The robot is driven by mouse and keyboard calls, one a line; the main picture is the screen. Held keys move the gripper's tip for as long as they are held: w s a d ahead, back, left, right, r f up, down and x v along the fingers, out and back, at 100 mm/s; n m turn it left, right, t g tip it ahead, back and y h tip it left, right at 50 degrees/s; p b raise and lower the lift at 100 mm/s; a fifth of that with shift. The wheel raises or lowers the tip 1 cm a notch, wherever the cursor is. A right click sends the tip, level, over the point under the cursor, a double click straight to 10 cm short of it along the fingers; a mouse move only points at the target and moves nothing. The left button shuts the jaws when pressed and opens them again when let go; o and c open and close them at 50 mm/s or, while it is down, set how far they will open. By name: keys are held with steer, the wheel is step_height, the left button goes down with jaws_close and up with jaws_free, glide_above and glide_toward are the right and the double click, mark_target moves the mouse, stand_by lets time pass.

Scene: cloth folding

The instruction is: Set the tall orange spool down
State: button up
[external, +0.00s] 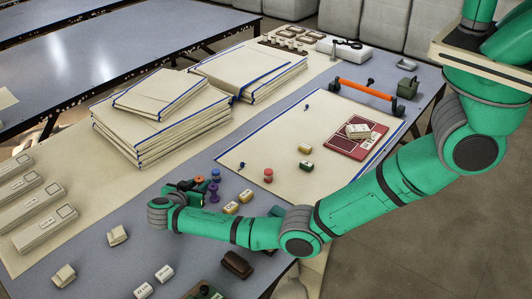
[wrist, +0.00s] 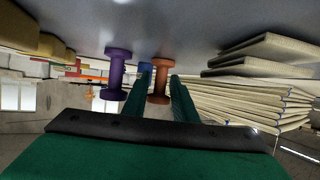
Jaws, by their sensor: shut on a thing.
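The tall orange spool (wrist: 160,82) is between the two green fingers of my gripper (wrist: 159,100) in the wrist view, which appears upside down. The gripper is shut on it. In the external view the spool's orange top (external: 199,180) shows at my gripper (external: 190,186), low over the grey table; its lower part is hidden. Whether its base touches the table I cannot tell. A purple spool (external: 214,193) stands close beside it, also seen in the wrist view (wrist: 116,72). A blue spool (external: 215,174) stands just behind, partly hidden by a finger in the wrist view (wrist: 146,70).
Stacks of folded cream cloth (external: 160,120) lie behind the gripper. A red spool (external: 268,175) and small yellow blocks (external: 231,208) are to the right. A flat cream cloth with blue edging (external: 330,125) covers the table's right part. Labelled blocks (external: 164,273) lie in front.

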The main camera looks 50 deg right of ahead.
steer(key=o, duration=0.7)
steer(key=shift+o, duration=0.2)
steer(key=v, duration=1.2)
steer(key=shift+w+r, duration=0.1)
steer(key=shift+r, duration=0.05)
